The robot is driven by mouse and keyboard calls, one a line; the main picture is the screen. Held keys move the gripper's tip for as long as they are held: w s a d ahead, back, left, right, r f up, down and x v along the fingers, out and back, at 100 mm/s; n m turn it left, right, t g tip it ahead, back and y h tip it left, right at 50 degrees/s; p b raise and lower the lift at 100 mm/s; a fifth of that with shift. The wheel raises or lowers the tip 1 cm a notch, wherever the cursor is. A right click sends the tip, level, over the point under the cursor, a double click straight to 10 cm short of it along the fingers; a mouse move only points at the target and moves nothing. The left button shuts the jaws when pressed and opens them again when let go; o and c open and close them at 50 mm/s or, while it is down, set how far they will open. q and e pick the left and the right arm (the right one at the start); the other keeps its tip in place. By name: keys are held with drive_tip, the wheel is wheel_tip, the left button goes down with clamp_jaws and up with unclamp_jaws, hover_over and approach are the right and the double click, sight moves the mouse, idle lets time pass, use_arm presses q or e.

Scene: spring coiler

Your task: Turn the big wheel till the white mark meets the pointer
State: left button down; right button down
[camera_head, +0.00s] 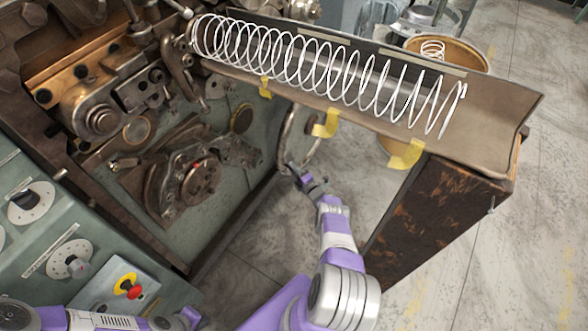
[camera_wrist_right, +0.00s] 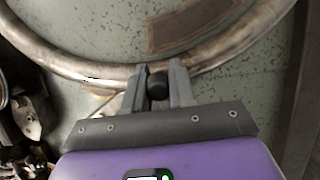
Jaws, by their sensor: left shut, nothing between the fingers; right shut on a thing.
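The big wheel shows as a thin metal ring (camera_head: 284,138) under the trough in the head view, seen nearly edge-on. In the right wrist view its rim (camera_wrist_right: 225,52) curves across the picture. A dark knob (camera_wrist_right: 157,86) stands at the rim. My right gripper (camera_wrist_right: 159,80) is shut on this knob, one finger on each side; in the head view it is at the wheel's lower edge (camera_head: 298,172). A pale streak shows on the rim left of the fingers; I cannot tell whether it is the white mark. I cannot make out the pointer. My left gripper's fingers are not visible.
A large white spring (camera_head: 330,70) lies in a brown trough (camera_head: 490,105) above the wheel. A control panel with a red button (camera_head: 135,291) is at lower left. Open floor lies right.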

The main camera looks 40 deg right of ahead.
drive_tip(key=shift+d, duration=0.1)
drive_tip(key=c, duration=0.9)
unclamp_jaws()
drive_tip(key=shift+s+p, duration=0.4)
drive_tip(key=shift+s, duration=0.15)
drive_tip(key=s+p, duration=0.1)
drive_tip(key=s, duration=0.1)
drive_tip(key=s+p, duration=0.1)
drive_tip(key=s, duration=0.1)
drive_tip(key=s+a+p, duration=0.1)
drive_tip(key=s, duration=0.1)
drive_tip(key=shift+s, duration=0.25)
